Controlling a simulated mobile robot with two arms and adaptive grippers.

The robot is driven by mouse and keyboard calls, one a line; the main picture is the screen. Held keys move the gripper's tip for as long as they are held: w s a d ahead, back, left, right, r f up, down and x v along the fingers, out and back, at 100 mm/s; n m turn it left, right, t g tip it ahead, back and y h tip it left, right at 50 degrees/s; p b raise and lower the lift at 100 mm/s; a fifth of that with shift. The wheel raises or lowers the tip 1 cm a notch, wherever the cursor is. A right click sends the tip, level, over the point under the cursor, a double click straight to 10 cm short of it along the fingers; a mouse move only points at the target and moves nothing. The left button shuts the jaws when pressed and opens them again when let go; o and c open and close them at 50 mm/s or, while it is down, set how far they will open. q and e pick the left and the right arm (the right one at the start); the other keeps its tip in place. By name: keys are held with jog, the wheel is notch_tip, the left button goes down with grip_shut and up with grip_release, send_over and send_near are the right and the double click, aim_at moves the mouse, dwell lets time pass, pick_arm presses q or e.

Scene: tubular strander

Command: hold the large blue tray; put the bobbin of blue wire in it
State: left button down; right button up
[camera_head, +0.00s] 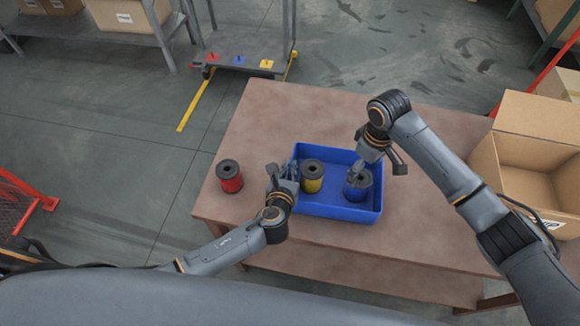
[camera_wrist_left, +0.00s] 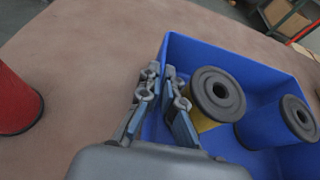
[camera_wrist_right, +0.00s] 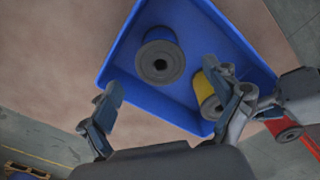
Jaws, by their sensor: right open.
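The large blue tray (camera_head: 335,211) lies on the brown table. The bobbin of blue wire (camera_head: 358,188) stands inside its right part; it also shows in the left wrist view (camera_wrist_left: 265,128) and the right wrist view (camera_wrist_right: 158,58). A yellow bobbin (camera_head: 312,180) stands in the tray to its left. My left gripper (camera_head: 282,170) is shut on the tray's left wall, one finger on each side, as the left wrist view (camera_wrist_left: 160,78) shows. My right gripper (camera_head: 380,168) is open and empty above the blue bobbin, its fingers spread apart in the right wrist view (camera_wrist_right: 168,92).
A red bobbin (camera_head: 229,178) stands on the table (camera_head: 270,115) left of the tray. An open cardboard box (camera_head: 540,140) is at the right edge. The table behind the tray is clear. A grey cart (camera_head: 245,60) stands beyond the table.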

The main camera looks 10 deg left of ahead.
pick_arm(q)
jog(key=c, duration=1.4)
grip_release()
jog(key=shift+c, duration=0.2)
pick_arm(e)
notch_tip(320, 180, up, 3)
jog(key=shift+f, duration=0.2)
pick_arm(q)
jog(key=shift+s, duration=0.15)
jog(key=v, duration=1.1)
jog(key=shift+s+r, duration=0.25)
jog(key=shift+s, duration=0.1)
pick_arm(e)
jog(key=shift+f, duration=0.1)
